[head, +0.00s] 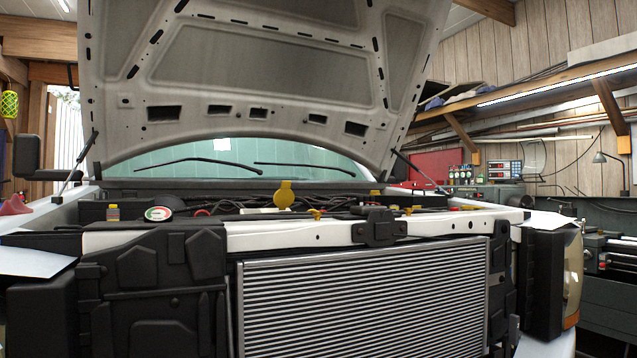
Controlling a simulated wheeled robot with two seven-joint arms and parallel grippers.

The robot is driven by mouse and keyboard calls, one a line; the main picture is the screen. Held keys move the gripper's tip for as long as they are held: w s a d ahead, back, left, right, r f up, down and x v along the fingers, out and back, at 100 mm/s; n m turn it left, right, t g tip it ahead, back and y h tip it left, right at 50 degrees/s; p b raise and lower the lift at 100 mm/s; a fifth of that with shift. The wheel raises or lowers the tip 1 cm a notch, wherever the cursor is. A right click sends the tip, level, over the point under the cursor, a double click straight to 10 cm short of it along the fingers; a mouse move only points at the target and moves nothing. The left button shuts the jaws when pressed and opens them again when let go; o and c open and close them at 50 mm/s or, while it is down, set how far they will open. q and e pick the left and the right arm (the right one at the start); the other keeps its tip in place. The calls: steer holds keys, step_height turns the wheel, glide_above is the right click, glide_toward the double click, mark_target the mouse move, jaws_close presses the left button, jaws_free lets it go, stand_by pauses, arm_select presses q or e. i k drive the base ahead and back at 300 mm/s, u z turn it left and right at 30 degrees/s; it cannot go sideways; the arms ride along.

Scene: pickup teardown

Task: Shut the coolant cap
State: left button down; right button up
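A yellow round cap (285,191) stands upright in the middle of the engine bay, behind the white front crossmember. It looks like the coolant cap, flipped open. A pale part (262,210) shows low beside it, but the opening under the cap is hidden behind the crossmember. Neither of my grippers is in view.
The raised hood (265,65) hangs over the bay. The radiator (365,295) and white crossmember (270,236) stand in front. Smaller yellow parts (317,213) lie right of the cap.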

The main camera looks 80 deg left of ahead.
mark_target(284, 198)
steer(key=k, duration=0.65)
steer(key=u, duration=0.7)
